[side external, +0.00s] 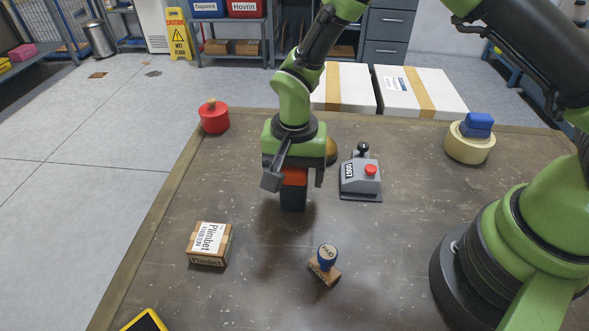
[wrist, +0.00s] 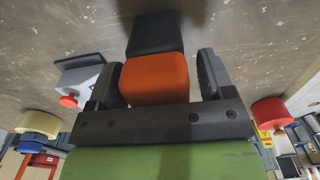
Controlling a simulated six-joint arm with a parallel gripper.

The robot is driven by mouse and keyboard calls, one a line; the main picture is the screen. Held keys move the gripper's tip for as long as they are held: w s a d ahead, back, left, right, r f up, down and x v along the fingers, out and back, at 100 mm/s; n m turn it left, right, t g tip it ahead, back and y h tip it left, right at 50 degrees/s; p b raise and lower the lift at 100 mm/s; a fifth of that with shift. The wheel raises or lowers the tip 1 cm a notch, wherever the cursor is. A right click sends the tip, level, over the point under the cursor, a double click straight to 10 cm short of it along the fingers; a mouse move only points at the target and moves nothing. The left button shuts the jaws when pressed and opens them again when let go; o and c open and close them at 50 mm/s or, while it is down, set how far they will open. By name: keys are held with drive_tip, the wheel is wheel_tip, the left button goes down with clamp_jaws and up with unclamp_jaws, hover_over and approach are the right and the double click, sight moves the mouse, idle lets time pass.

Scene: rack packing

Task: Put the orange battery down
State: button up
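The orange battery, a block with an orange top (side external: 294,176) and a dark lower body, is upright beneath my gripper (side external: 296,182) in the side view. Its lower end is at or very near the table top. In the wrist view, the battery (wrist: 156,78) sits between the two fingers of my gripper (wrist: 158,82). A narrow gap shows between the battery and the right finger. The left finger lies close along its other side, and contact there cannot be told. The fingers look open around the battery.
A grey box with a red button and lever (side external: 361,178) stands close right. A Plimbet carton (side external: 209,244) and a stamp (side external: 325,264) lie nearer. A red pot (side external: 214,118) and a tape roll (side external: 469,146) stand farther off. Bare table (side external: 250,290) separates them.

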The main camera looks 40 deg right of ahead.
wheel_tip(320, 180, up, 12)
drive_tip(key=shift+r, duration=0.1)
drive_tip(key=shift+s+d+r, duration=0.1)
drive_tip(key=shift+d+r, duration=0.05)
drive_tip(key=shift+r, duration=0.25)
drive_tip(key=s+d+r+n+t+y, duration=0.1)
drive_tip(key=s+d+r+t, duration=0.1)
drive_tip(key=s+d+r, duration=0.3)
drive_tip(key=s+d+r+n+t+y, duration=0.1)
drive_tip(key=s+r, duration=0.1)
drive_tip(key=r, duration=0.4)
drive_tip(key=s+d+r+n+t, duration=0.1)
drive_tip(key=s+t, duration=0.1)
drive_tip(key=s, duration=0.3)
drive_tip(key=s+d+r+n+t, duration=0.1)
drive_tip(key=s+n+t, duration=0.1)
drive_tip(key=s, duration=0.3)
drive_tip(key=shift+s+d+r, duration=0.35)
